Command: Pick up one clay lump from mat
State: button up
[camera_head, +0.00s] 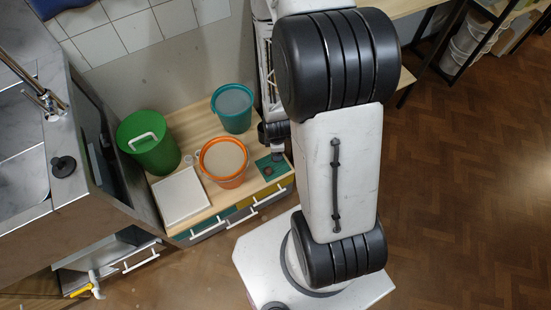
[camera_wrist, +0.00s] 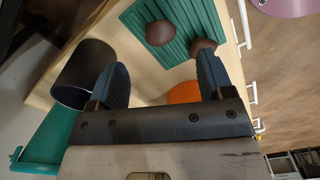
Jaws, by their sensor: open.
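The green ribbed mat (camera_wrist: 182,14) lies on the wooden top, and in the head view it shows small beside my arm (camera_head: 262,162). One round brown clay lump (camera_wrist: 160,33) sits on the mat, ahead of the gap between my fingers. A second brown lump (camera_wrist: 203,46) sits to its right, partly hidden behind my right finger. One lump shows in the head view (camera_head: 268,171). My gripper (camera_wrist: 162,80) is open and empty, apart from both lumps. In the head view its fingers are too small to make out.
An orange bucket (camera_head: 223,161) stands left of the mat, with a teal bucket (camera_head: 233,108) behind it. A dark cylinder (camera_wrist: 85,72) is near my left finger. White drawer handles (camera_wrist: 244,20) line the front edge.

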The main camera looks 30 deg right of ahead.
jog(key=shift+f, duration=1.3)
jog(key=shift+f, duration=2.55)
jog(key=c, duration=1)
jog(key=shift+r, duration=0.15)
